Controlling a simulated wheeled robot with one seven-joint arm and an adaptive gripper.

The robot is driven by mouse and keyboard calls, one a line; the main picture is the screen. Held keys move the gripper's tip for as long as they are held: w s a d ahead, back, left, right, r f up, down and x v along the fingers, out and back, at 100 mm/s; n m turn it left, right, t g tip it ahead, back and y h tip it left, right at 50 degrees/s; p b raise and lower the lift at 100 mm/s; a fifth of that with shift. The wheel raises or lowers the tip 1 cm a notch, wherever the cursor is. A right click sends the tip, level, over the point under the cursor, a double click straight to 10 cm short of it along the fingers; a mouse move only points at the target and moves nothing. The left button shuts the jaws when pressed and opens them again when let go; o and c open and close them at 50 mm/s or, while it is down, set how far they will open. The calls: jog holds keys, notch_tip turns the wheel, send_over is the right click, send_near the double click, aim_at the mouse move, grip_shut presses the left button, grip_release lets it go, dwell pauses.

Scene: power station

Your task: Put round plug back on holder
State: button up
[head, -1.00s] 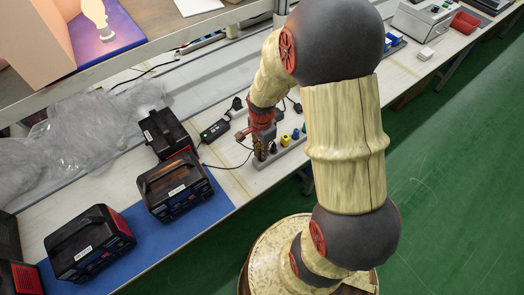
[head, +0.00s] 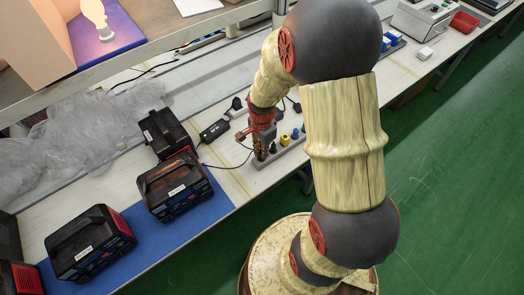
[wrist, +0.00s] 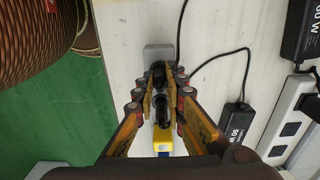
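The holder (head: 262,165) is a grey strip along the front of the bench. It carries several plugs, among them a yellow one (head: 284,140) and a blue one (head: 295,135). My gripper (head: 265,150) points down over the holder's left end. In the wrist view my gripper (wrist: 161,75) has its fingers on either side of a dark plug (wrist: 158,76), with little gap. A second black plug (wrist: 162,110) lies between the fingers, nearer the yellow plug (wrist: 163,139). I cannot tell which is the round plug, or whether the fingers grip it or only flank it.
A black power adapter (head: 214,131) with a cable lies left of the holder. Black and red power units (head: 174,187) stand on a blue mat (head: 217,210) further left. A white power strip (wrist: 292,115) lies at the right of the wrist view. The bench's front edge is close.

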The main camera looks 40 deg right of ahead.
jog(key=o, duration=0.5)
jog(key=shift+r, duration=0.1)
notch_tip(320, 180, up, 12)
jog(key=shift+f, duration=0.1)
dwell(0.4)
jog(key=s+a+r+n+t, duration=0.2)
jog(key=s+a+r+n, duration=0.2)
jog(key=r+n, duration=0.2)
jog(key=s+a+r+n+t, duration=0.1)
jog(key=s+a+r+n, duration=0.3)
jog(key=r+n, duration=0.1)
jog(key=s+a+r+n+t, duration=0.2)
jog(key=s+a+r+n, duration=0.2)
jog(key=r+n, duration=0.2)
jog(key=shift+s+a+r+n+t, duration=0.1)
jog(key=shift+r+n+t, duration=0.2)
jog(key=shift+r, duration=0.3)
